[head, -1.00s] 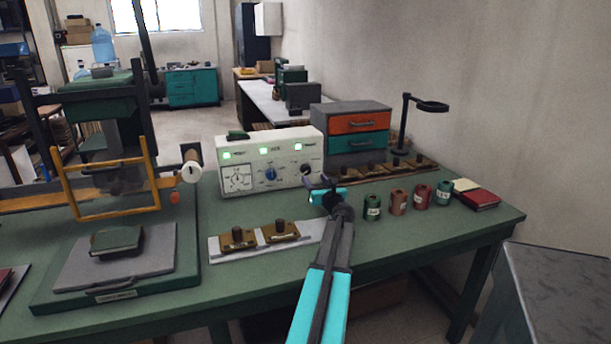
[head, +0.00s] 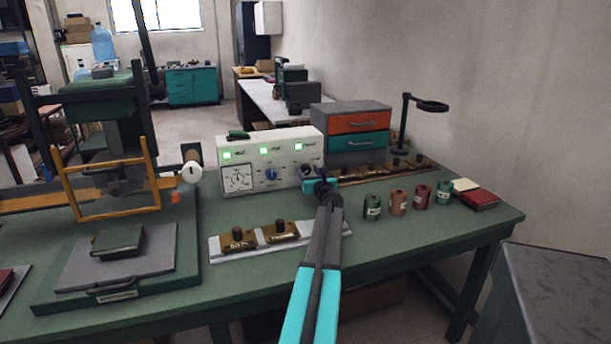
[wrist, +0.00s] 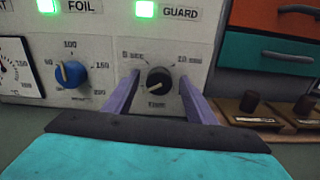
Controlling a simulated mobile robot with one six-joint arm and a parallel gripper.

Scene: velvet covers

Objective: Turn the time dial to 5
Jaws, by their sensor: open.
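The time dial (wrist: 159,82) is a small black knob on the front of the white control box (head: 240,181). In the wrist view small lettering surrounds it, a label at upper left, one at upper right and one below. These are too blurred to read surely, and so is the pointer's exact setting. My gripper (wrist: 159,75) is open, with one purple finger on each side of the dial. I cannot tell whether the fingers touch it. In the head view my gripper (head: 317,178) is at the box's right front and partly covers the dial.
A blue knob (wrist: 70,74) with a number scale and a white gauge (head: 238,178) sit left of the dial. Three green lights are lit above. A drawer unit (head: 352,128) stands right of the box. Several small cans stand on the right; brass stamps (head: 238,243) lie in front.

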